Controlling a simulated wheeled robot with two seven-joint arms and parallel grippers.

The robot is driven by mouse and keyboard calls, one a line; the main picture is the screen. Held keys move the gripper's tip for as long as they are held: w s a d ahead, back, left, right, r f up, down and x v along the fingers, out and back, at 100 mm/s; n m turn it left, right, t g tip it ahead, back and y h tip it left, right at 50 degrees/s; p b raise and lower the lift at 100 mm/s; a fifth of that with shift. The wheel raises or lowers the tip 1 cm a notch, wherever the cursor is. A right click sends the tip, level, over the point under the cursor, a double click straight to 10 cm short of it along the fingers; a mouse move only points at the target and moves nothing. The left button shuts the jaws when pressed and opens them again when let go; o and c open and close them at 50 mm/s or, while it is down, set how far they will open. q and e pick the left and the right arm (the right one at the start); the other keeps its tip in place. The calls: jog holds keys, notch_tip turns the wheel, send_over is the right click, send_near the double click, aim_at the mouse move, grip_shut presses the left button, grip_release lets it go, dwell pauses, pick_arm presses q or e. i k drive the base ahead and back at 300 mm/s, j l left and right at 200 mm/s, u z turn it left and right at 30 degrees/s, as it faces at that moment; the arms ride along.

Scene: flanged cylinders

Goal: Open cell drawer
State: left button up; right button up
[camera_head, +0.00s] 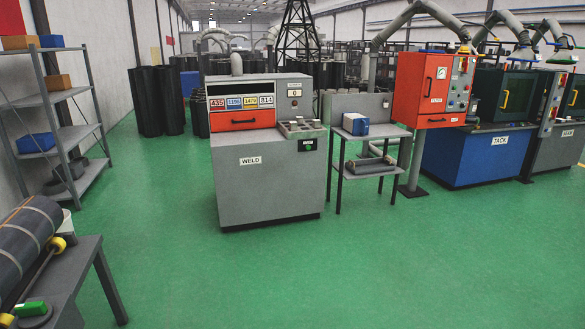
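The grey WELD cell cabinet (268,180) stands on the green floor near the middle of the view. Its orange drawer front (243,122) has a dark handle strip and sits under a row of coloured number plates (240,102) reading 435, 1190, 1479 and 814. The drawer looks shut, its front about flush with the orange surround. Neither of my grippers shows in this view.
A side table (372,138) with a blue-and-white box (355,124) adjoins the cabinet's right. Grey shelving (60,110) stands left. A table (75,275) with a large dark cylinder (25,243) is at front left. The green floor before the cabinet is clear.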

aim_at(242, 117)
jog(key=i+u, duration=0.2)
jog(key=i, duration=3.6)
jog(key=i+z, duration=0.15)
jog(key=i, duration=0.3)
jog(key=i+j+z, duration=0.15)
jog(key=i, duration=0.3)
jog(key=i+j+z, duration=0.15)
jog(key=i, duration=0.3)
jog(key=i+j+z, duration=0.15)
jog(key=i, duration=0.3)
